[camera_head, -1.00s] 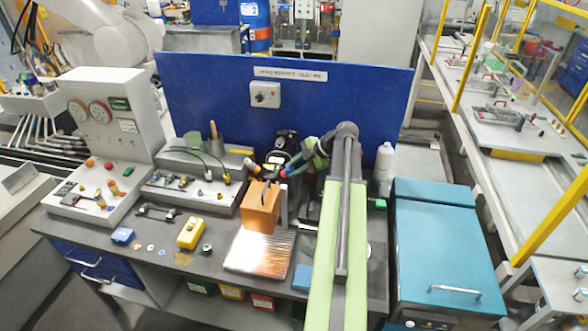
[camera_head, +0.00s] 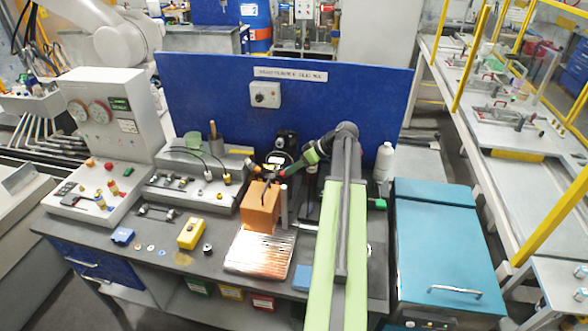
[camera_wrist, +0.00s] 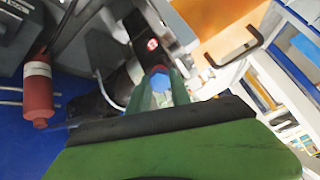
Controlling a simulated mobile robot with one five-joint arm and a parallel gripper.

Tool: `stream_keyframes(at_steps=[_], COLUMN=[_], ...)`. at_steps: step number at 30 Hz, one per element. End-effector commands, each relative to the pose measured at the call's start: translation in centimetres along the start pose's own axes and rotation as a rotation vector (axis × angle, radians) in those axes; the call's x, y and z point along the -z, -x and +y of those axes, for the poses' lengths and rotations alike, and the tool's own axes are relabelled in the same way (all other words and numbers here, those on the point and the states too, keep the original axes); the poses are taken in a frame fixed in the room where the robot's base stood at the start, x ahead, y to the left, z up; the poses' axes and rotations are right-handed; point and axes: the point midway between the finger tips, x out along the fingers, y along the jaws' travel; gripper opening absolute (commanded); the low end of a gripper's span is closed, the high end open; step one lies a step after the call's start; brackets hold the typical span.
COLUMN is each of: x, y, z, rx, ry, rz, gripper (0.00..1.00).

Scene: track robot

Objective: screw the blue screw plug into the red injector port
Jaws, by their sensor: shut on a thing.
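My gripper (camera_wrist: 164,92) is shut on the blue screw plug (camera_wrist: 160,82), which shows between the two greenish fingertips in the wrist view. A small round red port with a white mark (camera_wrist: 152,44) is just beyond the plug, on a dark part beside a grey block. The plug looks apart from it, though the depth between them is hard to judge. In the head view my gripper (camera_head: 284,171) is at the back of the bench, above and behind the orange block. The plug and port are too small there to make out.
The orange block with a black handle (camera_head: 262,208) stands close in front of my gripper. A labelled red cylinder (camera_wrist: 38,90) is at left in the wrist view. A blue panel (camera_head: 215,95) rises behind the bench. A white bottle (camera_head: 384,163) stands to the right.

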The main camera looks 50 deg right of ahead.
Motion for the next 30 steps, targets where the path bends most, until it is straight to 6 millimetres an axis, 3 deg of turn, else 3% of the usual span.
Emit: stream_keyframes(at_steps=[9, 21, 30], x=[0.17, 0.20, 0.21], y=[-0.06, -0.07, -0.11], z=[0.04, 0.04, 0.05], rx=[0.000, 0.000, 0.002], ry=[-0.580, -0.687, -1.260], rz=[0.005, 0.005, 0.005], gripper=[0.00, 0.00, 0.00])
